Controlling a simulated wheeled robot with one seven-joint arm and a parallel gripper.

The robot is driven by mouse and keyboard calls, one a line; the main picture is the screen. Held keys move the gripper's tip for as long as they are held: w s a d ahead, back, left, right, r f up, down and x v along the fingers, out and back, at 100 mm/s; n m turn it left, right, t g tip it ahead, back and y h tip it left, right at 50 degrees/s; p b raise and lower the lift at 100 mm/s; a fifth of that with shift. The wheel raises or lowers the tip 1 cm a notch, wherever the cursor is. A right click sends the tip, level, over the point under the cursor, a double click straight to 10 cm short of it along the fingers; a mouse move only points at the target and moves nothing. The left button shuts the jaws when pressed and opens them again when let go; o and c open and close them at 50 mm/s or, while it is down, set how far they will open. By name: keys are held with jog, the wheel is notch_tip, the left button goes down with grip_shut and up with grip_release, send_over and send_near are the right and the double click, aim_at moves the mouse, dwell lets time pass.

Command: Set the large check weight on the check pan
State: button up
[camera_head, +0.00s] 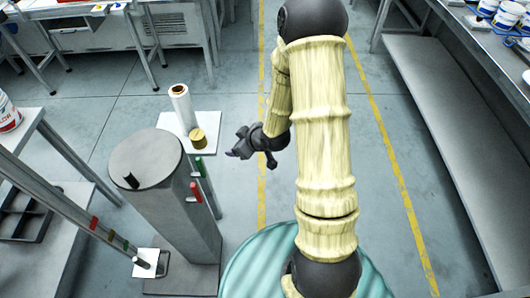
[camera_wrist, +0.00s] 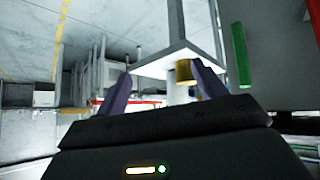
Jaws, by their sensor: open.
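A brass-coloured cylinder (camera_head: 198,138), which looks like the large check weight, stands upright on a small white platform (camera_head: 178,122) beside a taller white roll (camera_head: 183,106). My gripper (camera_head: 238,148) is open and empty, to the right of the brass cylinder and apart from it. In the wrist view, my gripper's (camera_wrist: 161,69) two fingers are spread; the brass cylinder (camera_wrist: 185,71) shows beyond them, near the right finger. At lower left in the head view, a small dark-topped cylinder (camera_head: 141,262) rests on a little white plate (camera_head: 158,268). I cannot tell which surface is the check pan.
A grey pedestal (camera_head: 145,158) with a round top and a small black piece on it stands left of my gripper. Rails with red (camera_head: 195,193) and green markers run nearby. A dark tray (camera_head: 28,215) lies far left. A bench (camera_head: 455,120) lines the right; the floor between is clear.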

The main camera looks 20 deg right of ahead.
jog(key=s+d+r+m+g+h, duration=0.1)
jog(key=s+r+m+g+h, duration=0.1)
jog(key=s+r, duration=0.4)
jog(key=s+d+r+m+g+h, duration=0.1)
jog(key=s+r+m, duration=0.4)
jog(key=s, duration=0.5)
notch_tip(320, 180, up, 2)
jog(key=shift+d+r+g+h, duration=0.1)
jog(key=shift+d+g+h, duration=0.35)
jog(key=shift+g, duration=0.65)
jog(key=shift+o, duration=0.4)
jog(key=shift+w+a, duration=0.1)
